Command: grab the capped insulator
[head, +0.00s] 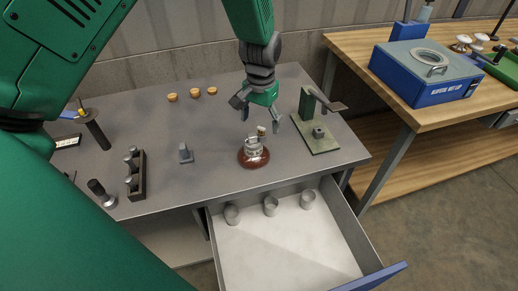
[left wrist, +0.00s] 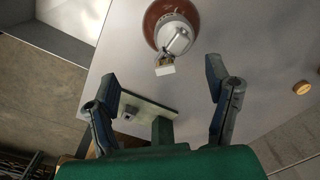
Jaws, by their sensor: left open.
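The capped insulator (head: 254,157) stands upright on the grey table near its front edge. It has a reddish-brown disc and a grey metal cap with a small pale, yellowish piece at its top. My left gripper (head: 260,121) is open and empty above the insulator, pointing down, with its fingers apart. In the left wrist view the insulator (left wrist: 158,14) lies beyond the open fingertips of the left gripper (left wrist: 162,78), and its disc is cut by the top edge. I see no contact between them. My right gripper is not in view.
A green fixture (head: 316,145) with a post and arm stands right of the insulator. An open drawer (head: 285,245) below holds three metal cups. A grey block (head: 185,153) and a dark rack (head: 136,175) stand left. Three orange-brown discs (head: 195,92) lie at the back.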

